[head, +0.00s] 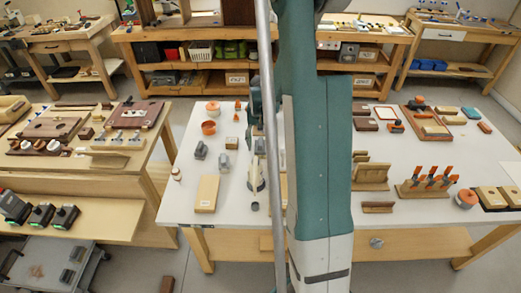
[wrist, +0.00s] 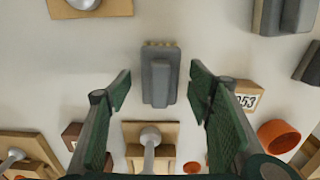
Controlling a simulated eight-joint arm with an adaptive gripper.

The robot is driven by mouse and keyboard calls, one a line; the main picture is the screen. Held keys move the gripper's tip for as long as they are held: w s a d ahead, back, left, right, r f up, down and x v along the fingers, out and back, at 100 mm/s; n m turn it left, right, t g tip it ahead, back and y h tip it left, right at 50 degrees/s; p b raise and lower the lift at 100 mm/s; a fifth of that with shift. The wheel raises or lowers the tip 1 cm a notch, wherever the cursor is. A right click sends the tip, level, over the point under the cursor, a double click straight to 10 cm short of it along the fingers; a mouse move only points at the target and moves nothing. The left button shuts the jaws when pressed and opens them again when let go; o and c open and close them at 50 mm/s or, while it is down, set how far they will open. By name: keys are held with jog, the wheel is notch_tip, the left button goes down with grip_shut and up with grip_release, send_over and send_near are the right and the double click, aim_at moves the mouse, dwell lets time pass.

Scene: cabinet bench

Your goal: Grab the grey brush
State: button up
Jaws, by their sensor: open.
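The grey brush (wrist: 160,78) lies on the pale tabletop in the wrist view. It has a narrow raised grey handle, and a row of tan bristles shows along its upper edge. My gripper (wrist: 160,86) is open, with one green finger to the left of the brush and one to the right. Clear gaps show on both sides and neither finger appears to touch it. How far the fingertips are above the table is hard to tell. In the head view my arm covers this spot, and I cannot make out the brush there.
A wooden block with a number label (wrist: 247,97) and an orange cup (wrist: 279,136) are right of the fingers. Another grey item (wrist: 290,14) is at the upper right. A wooden piece with a metal knob (wrist: 150,135) lies below the brush. Bare tabletop surrounds the brush.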

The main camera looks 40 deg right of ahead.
jog(key=shift+f, duration=1.05)
jog(key=shift+c, duration=0.4)
jog(key=c, duration=1)
